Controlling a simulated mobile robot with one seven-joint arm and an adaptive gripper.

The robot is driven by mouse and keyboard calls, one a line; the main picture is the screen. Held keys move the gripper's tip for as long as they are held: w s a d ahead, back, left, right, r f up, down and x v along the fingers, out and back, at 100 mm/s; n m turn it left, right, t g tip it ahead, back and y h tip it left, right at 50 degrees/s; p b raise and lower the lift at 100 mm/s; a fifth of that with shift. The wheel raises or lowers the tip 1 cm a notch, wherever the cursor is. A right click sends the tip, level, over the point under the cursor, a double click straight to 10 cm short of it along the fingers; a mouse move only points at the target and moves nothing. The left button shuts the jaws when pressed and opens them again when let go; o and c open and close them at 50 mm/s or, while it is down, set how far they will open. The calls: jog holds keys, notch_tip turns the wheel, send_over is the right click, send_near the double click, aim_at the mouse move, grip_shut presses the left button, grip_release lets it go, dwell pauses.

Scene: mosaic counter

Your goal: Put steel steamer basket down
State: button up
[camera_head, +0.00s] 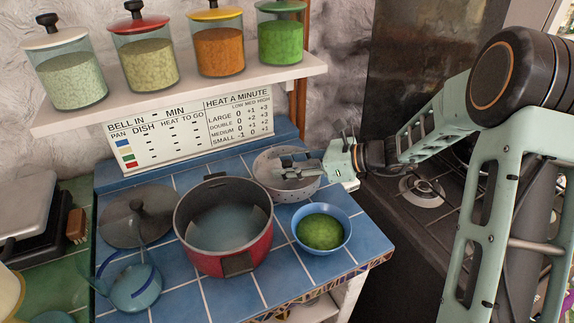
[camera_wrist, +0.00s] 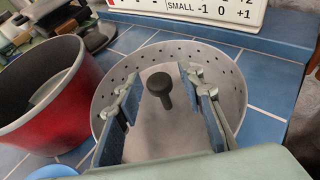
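The steel steamer basket (camera_head: 292,190) is a grey round pan with small holes in its wall. It sits upright on the blue tiled counter, at the back right, beside the red pot. The wrist view looks down into the basket (camera_wrist: 232,85), where a black knob (camera_wrist: 158,86) stands up from its floor. My gripper (camera_head: 284,166) is over the basket, its fingers reaching in from the right. In the wrist view my gripper (camera_wrist: 163,78) is open, its two fingers apart on either side of the knob. Neither visibly touches the knob.
The red pot (camera_head: 225,262) stands close left of the basket. A blue bowl (camera_head: 338,220) with green contents is in front. A lid (camera_head: 125,220) and a blue kettle (camera_head: 135,287) are at left. A shelf (camera_head: 180,94) with jars is above; a dark stove (camera_head: 415,220) is right.

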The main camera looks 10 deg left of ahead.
jog(key=shift+d+r, duration=0.15)
jog(key=shift+r, duration=0.05)
jog(key=v, duration=1.1)
jog(key=shift+d+r, duration=0.15)
jog(key=shift+d, duration=0.2)
